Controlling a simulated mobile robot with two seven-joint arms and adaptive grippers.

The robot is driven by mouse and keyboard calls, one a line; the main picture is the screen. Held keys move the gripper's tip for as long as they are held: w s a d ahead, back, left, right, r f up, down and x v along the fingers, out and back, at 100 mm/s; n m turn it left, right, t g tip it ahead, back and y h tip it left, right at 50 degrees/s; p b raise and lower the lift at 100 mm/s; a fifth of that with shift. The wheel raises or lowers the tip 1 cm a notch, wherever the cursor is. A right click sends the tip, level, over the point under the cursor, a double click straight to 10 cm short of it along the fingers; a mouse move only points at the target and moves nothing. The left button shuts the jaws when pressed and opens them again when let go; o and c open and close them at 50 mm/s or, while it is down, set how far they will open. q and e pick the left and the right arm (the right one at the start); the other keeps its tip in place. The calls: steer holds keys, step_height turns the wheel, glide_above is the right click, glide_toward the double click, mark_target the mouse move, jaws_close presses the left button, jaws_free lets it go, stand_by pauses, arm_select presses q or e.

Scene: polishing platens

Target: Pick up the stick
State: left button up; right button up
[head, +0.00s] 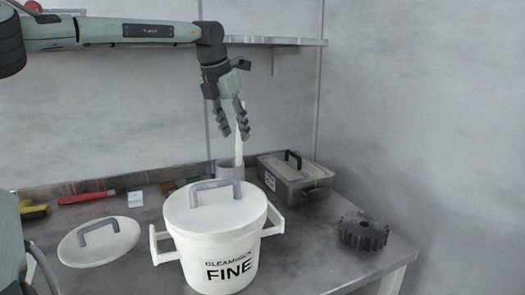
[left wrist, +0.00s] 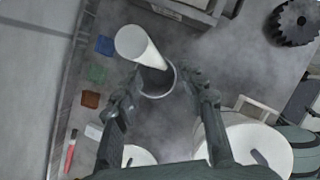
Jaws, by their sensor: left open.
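The stick (head: 239,150) is white and stands in a grey cup (head: 226,171) at the back of the bench, behind the white pot. In the left wrist view the stick (left wrist: 143,47) leans out of the cup (left wrist: 157,85), its round end toward the camera. My left gripper (head: 233,132) is open, fingers pointing down, above the cup. In the head view the stick shows between and partly behind the fingers. In the left wrist view the open fingers (left wrist: 165,104) lie to either side of the cup, and no finger visibly grips the stick. My right gripper is not in view.
A lidded white pot (head: 215,225) marked "FINE" stands in front of the cup. A grey box (head: 292,182) and dark gear (head: 363,232) are to the right. A loose lid (head: 98,243) and red-handled tool (head: 86,198) lie left. A shelf (head: 285,42) is on the wall.

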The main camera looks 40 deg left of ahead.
mark_target(237, 142)
arm_select(q)
steer(key=shift+a+f, duration=0.1)
steer(key=shift+f, duration=0.4)
steer(key=p+x, duration=0.1)
steer(key=x, duration=0.4)
steer(key=shift+w+a+f, duration=0.2)
steer(key=shift+w+f, duration=0.2)
steer(key=shift+f, duration=0.2)
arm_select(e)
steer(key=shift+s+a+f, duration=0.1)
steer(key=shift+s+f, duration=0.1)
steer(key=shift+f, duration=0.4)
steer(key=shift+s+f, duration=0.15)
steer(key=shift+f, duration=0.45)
arm_select(q)
jaws_close()
